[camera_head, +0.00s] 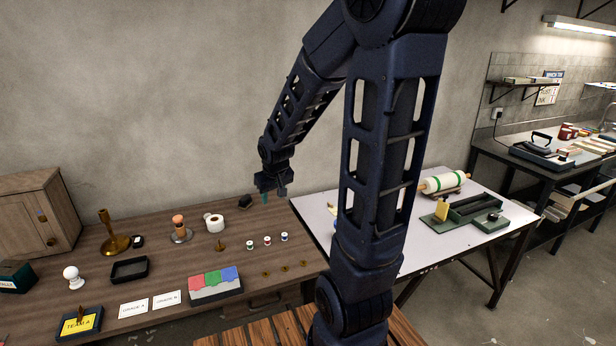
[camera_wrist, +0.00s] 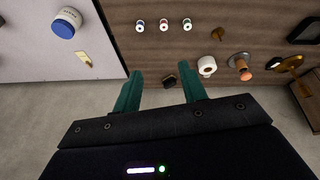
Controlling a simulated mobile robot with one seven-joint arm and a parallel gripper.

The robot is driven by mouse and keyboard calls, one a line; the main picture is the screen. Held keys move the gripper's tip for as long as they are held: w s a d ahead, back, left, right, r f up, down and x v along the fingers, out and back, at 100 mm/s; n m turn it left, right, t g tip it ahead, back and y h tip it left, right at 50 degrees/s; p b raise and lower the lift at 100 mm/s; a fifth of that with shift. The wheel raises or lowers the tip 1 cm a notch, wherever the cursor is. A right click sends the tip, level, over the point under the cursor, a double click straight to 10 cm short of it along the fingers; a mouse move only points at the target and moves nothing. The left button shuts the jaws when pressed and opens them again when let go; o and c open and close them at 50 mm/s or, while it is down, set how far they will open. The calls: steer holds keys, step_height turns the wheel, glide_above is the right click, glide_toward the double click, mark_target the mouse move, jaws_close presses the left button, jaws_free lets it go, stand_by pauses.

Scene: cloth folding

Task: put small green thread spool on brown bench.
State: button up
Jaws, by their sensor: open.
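The small green thread spool (camera_head: 250,245) stands on the brown wooden table, leftmost in a row of three small spools. It also shows in the wrist view (camera_wrist: 187,24), rightmost in the row. A slatted brown bench (camera_head: 275,333) shows at the bottom of the head view, partly hidden by my arm. My gripper (camera_head: 264,196) is up in the air near the wall, beyond the spools. In the wrist view, its green fingers (camera_wrist: 161,82) are apart with nothing held between them, and the spools lie ahead of them.
Red (camera_head: 267,240) and blue (camera_head: 284,237) spools stand close beside the green one. A white roll (camera_head: 214,223), a brass piece (camera_head: 220,246) and a three-coloured box (camera_head: 215,286) are nearby on the wooden table (camera_head: 180,268). A white table (camera_head: 455,252) stands right.

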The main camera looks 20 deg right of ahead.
steer(key=s+d+r+m, duration=0.1)
steer(key=s+d+r, duration=0.1)
steer(key=s+r, duration=0.5)
steer(key=s+d+r+m, duration=0.1)
steer(key=s+d+r, duration=0.2)
steer(key=s+r, duration=0.4)
steer(key=shift+s+r, duration=0.15)
steer(key=shift+s, duration=1.8)
steer(key=shift+d, duration=0.1)
